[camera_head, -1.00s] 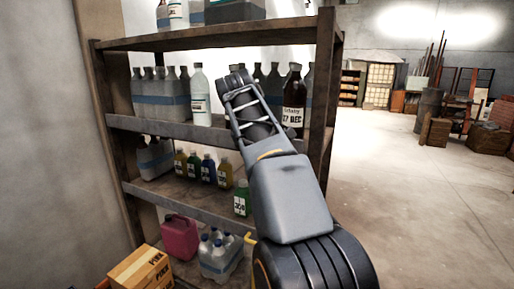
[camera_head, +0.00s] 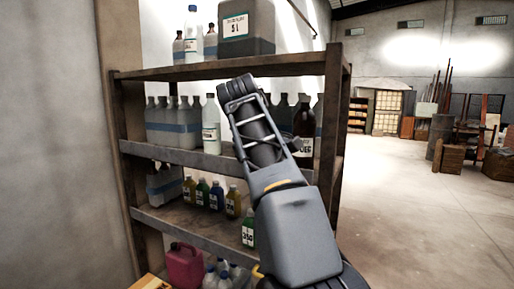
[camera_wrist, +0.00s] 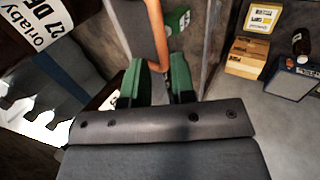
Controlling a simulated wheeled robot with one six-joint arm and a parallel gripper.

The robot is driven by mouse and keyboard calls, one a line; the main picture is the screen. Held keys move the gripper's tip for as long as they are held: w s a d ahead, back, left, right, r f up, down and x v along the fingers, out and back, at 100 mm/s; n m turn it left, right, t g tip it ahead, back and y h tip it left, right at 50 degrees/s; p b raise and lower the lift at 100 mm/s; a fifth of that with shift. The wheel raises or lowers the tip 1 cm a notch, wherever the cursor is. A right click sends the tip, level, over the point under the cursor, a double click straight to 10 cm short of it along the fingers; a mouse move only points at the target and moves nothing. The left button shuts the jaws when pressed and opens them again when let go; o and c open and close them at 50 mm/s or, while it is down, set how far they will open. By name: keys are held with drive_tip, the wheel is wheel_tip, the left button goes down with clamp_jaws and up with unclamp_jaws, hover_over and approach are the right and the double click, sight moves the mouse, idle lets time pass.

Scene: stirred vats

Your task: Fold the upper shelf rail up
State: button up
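A brown wooden shelf unit (camera_head: 225,69) stands ahead, with bottles on its boards. No separate upper rail can be made out in the head view. My gripper (camera_wrist: 161,72) shows two green fingers set apart in the wrist view. A thin orange-brown bar (camera_wrist: 155,35) runs down to the gap between them; I cannot tell whether it is the rail or whether they touch it. In the head view my arm reaches up in front of the middle shelf, and its fingertips cannot be made out.
A dark canister (camera_head: 252,40) stands on the top shelf. A clear bottle (camera_head: 211,130) and a dark labelled bottle (camera_head: 304,128) stand on the middle shelf. A pink jug (camera_head: 184,265) is low down. Cardboard boxes (camera_wrist: 251,55) lie on the floor. Open floor (camera_head: 410,210) lies to the right.

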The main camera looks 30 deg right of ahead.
drive_tip(key=shift+v, duration=2.95)
drive_tip(key=w+a+f+m+t+y, duration=0.1)
drive_tip(key=w+a+f+m, duration=0.15)
drive_tip(key=f, duration=0.55)
drive_tip(key=w+a+f+m+t+y, duration=0.1)
drive_tip(key=w+f+m, duration=0.1)
drive_tip(key=w+f, duration=0.35)
drive_tip(key=s+a+f+y+b, duration=0.1)
drive_tip(key=s+a+f, duration=0.2)
drive_tip(key=f, duration=0.6)
drive_tip(key=s+a+f+m+y+b, duration=0.1)
drive_tip(key=s+a+f, duration=0.3)
drive_tip(key=s+f, duration=0.4)
drive_tip(key=s+a+f+y+b, duration=0.1)
drive_tip(key=s+a+f+b, duration=0.1)
drive_tip(key=s+f, duration=0.4)
wheel_tip(320, 180, down, 4)
drive_tip(key=shift+s+a+r+y, duration=0.1)
drive_tip(key=shift+s+a+y, duration=0.1)
drive_tip(key=shift+a+y, duration=0.35)
